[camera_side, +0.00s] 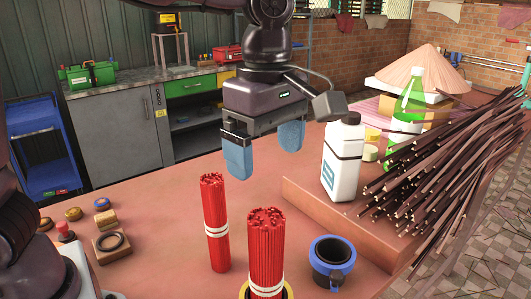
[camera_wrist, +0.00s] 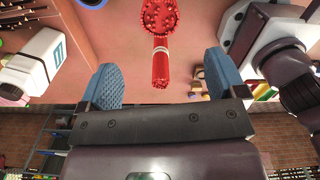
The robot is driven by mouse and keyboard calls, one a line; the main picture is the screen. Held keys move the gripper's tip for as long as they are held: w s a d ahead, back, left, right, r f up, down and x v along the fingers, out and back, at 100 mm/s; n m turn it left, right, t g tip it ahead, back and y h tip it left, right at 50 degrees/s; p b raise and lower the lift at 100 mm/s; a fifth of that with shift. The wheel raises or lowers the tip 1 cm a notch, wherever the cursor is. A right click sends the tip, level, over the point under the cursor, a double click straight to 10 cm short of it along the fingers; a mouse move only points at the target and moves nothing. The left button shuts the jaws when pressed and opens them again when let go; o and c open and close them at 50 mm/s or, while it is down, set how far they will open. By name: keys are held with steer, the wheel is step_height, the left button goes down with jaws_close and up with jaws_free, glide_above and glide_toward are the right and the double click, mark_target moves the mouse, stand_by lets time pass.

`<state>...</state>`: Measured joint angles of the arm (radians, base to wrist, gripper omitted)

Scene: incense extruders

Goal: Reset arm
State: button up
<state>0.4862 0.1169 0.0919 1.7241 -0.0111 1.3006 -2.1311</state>
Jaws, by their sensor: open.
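My gripper (camera_side: 265,155) has blue padded fingers, spread apart with nothing between them. It hangs above the reddish table, higher than the incense bundles. In the wrist view, the two fingers of my gripper (camera_wrist: 160,85) frame an empty gap. One red incense bundle (camera_side: 215,222) with a white band stands upright on the table. A second, thicker red bundle (camera_side: 267,250) stands nearer the camera, its lower end in a yellow-rimmed holder (camera_side: 290,291). In the wrist view, a large bundle top (camera_wrist: 160,17) and a banded red bundle (camera_wrist: 160,68) show beyond the fingers.
A black cup with a blue rim (camera_side: 332,262) stands right of the bundles. A white bottle (camera_side: 343,160), a green bottle (camera_side: 408,105) and a heap of dark sticks (camera_side: 450,175) occupy the raised board at right. Stamps and small round items (camera_side: 105,218) lie at left. Free table lies behind the bundles.

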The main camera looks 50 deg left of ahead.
steer(key=m, duration=0.2)
steer(key=f+m, duration=0.1)
steer(key=m, duration=0.4)
steer(key=shift+s+a+f, duration=0.15)
steer(key=shift+s+f, duration=0.15)
steer(key=shift+s, duration=0.05)
steer(key=s+a+m+t, duration=0.5)
steer(key=s+a+m, duration=0.7)
steer(key=a+m, duration=0.1)
steer(key=shift+s+a+r+t, duration=0.3)
steer(key=shift+s+a+r, duration=0.05)
